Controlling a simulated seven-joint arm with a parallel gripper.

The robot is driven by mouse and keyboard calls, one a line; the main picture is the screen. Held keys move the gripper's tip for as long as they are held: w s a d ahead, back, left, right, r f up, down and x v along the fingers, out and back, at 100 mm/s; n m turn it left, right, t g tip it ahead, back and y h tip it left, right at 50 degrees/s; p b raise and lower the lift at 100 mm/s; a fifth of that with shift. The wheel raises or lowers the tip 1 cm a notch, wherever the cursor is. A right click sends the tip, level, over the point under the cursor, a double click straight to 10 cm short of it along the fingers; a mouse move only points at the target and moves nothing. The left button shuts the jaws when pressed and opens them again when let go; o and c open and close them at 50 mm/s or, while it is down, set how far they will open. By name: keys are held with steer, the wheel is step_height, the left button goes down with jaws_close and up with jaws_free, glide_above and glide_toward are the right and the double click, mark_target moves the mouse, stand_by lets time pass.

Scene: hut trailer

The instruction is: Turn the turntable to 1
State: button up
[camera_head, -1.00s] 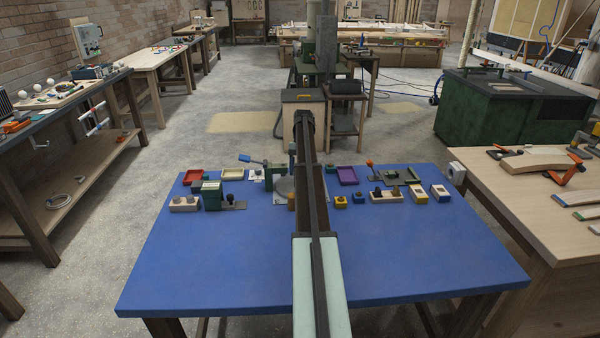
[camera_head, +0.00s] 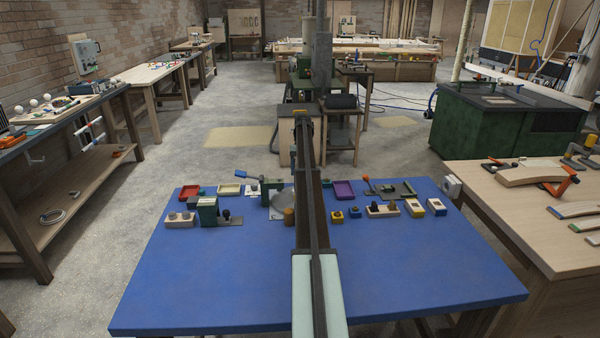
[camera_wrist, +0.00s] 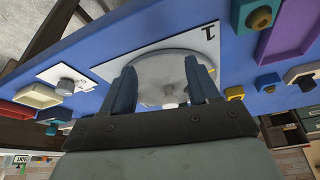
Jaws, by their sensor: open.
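The turntable is a pale grey disc (camera_wrist: 150,66) on a white plate with a black "1" (camera_wrist: 208,31) printed near its edge. A small round knob (camera_wrist: 168,92) shows on or beside the disc between my fingers. My gripper (camera_wrist: 160,68) is open, with one dark blue finger on each side and the disc seen between and beyond them. I cannot tell whether the fingers touch it. In the head view the turntable (camera_head: 279,206) is at the back middle of the blue table, partly hidden by my arm. The gripper is mostly hidden there.
The blue table (camera_head: 220,275) is bare towards the front. A green lever fixture (camera_head: 207,210) and a knob block (camera_head: 180,219) stand left of the turntable. A purple tray (camera_head: 344,189), small knob blocks (camera_head: 382,209) and an orange-knobbed lever (camera_head: 367,182) stand to the right.

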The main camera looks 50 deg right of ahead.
steer(key=shift+s+d, duration=0.15)
steer(key=s+a+r+m+t+h, duration=0.1)
steer(key=s+a+r+m+t, duration=0.2)
steer(key=s+a+r+m, duration=0.25)
steer(key=s+a+r+m+t+h, duration=0.1)
steer(key=s+a+r+m+t, duration=0.15)
steer(key=s+a+r, duration=0.5)
steer(key=w+f+m, duration=0.2)
steer(key=f+m, duration=0.2)
steer(key=w+d+f+m+t, duration=0.1)
steer(key=f+m, duration=0.4)
steer(key=w+f+m, duration=0.2)
steer(key=f+m, duration=0.2)
steer(key=f, duration=0.1)
steer(key=shift+w+d+m+h, duration=0.3)
steer(key=shift+w+d, duration=0.05)
